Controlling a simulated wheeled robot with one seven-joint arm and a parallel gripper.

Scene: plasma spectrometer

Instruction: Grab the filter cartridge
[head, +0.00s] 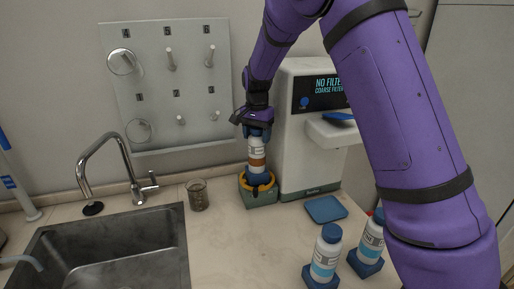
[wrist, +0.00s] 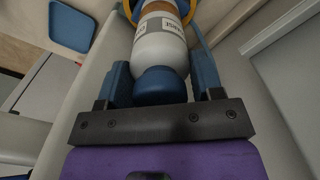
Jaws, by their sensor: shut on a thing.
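The filter cartridge (head: 257,152) is a white bottle with a blue cap and an orange-brown band, upright in a grey-green holder with a yellow ring (head: 262,193). The holder stands on the counter at the left of the white spectrometer (head: 309,140), whose screen reads "NO FILTER". My gripper (head: 257,131) comes down from above and is shut on the cartridge near its cap. In the wrist view the cartridge (wrist: 160,48) sits between my two blue fingers, with the yellow ring around its far part. The cartridge's lower end is hidden inside the holder.
Two similar white bottles (head: 326,254) (head: 370,240) stand in blue bases at the front right. A blue square pad (head: 325,209) lies before the machine. A beaker (head: 197,194), tap (head: 112,165) and sink (head: 110,250) are at left. A pegboard (head: 170,85) is on the wall.

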